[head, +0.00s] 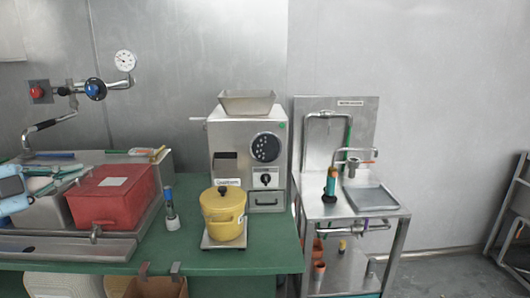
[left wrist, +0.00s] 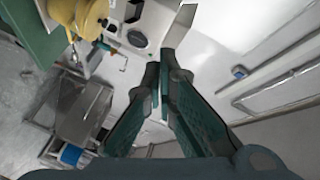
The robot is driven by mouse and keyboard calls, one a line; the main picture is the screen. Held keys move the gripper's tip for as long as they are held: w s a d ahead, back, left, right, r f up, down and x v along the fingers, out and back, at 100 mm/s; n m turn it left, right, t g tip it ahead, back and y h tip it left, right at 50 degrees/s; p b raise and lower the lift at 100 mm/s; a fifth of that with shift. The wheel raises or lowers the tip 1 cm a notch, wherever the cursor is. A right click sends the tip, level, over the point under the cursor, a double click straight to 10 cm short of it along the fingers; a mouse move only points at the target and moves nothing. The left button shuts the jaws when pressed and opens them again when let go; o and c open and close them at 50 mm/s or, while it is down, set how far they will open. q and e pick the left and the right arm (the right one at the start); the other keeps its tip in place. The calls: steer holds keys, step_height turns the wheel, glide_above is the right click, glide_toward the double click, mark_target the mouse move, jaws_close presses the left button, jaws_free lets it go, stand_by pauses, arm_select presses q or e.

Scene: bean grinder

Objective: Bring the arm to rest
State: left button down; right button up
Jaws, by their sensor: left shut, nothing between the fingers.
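My left gripper (head: 55,180) is at the left edge of the head view, above the sink area and beside the red box. Its teal fingers fill the middle of the left wrist view (left wrist: 160,80), shut and empty. The steel bean grinder (head: 225,135) stands on the green counter (head: 190,258), with a hopper (head: 247,103) on top. A yellow lidded pot (head: 222,215) sits on a small scale (head: 224,244) in front of it. The pot also shows in the left wrist view (left wrist: 92,18). My right gripper is in neither view.
A red box (head: 112,203) stands in the sink area at left, near my left gripper. A blue-capped bottle (head: 171,212) stands on the counter. Pipes with a gauge (head: 125,61) project from the back wall. A steel sink stand (head: 345,208) is at right, with open floor beyond.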

arm_select(q)
steer(key=w+a+f+n+y, duration=0.5)
steer(key=a+f+n+y, duration=0.3)
steer(key=a+f+n, duration=0.5)
steer(key=s+f+n+g+y+p, duration=0.1)
steer(key=s+f+n+g+y, duration=0.15)
steer(key=f, duration=1.25)
steer(key=s+f+n+g+y, duration=0.1)
steer(key=s+f+n+g, duration=0.2)
steer(key=f, duration=1.2)
steer(key=s+d+f+g, duration=0.1)
steer(key=s+d+f, duration=0.3)
steer(key=s+f, duration=0.35)
steer(key=s+d+f+g+p, duration=0.1)
steer(key=s+d+f, duration=0.3)
steer(key=s+f, duration=0.3)
steer(key=s+d+f+g, duration=0.2)
steer(key=s+d+f, duration=0.2)
steer(key=s+f, duration=0.3)
steer(key=s+d+f+g+h, duration=0.1)
steer(key=s+d+f, duration=0.2)
steer(key=s, duration=0.6)
steer(key=s+d+f+g+h+p, duration=0.1)
steer(key=s+d+f+g, duration=0.1)
steer(key=s+d, duration=0.5)
steer(key=s+d+f+g+h, duration=0.1)
steer(key=s+d+f, duration=0.4)
steer(key=s, duration=0.6)
steer(key=shift+d+m, duration=0.4)
steer(key=shift+m, duration=0.05)
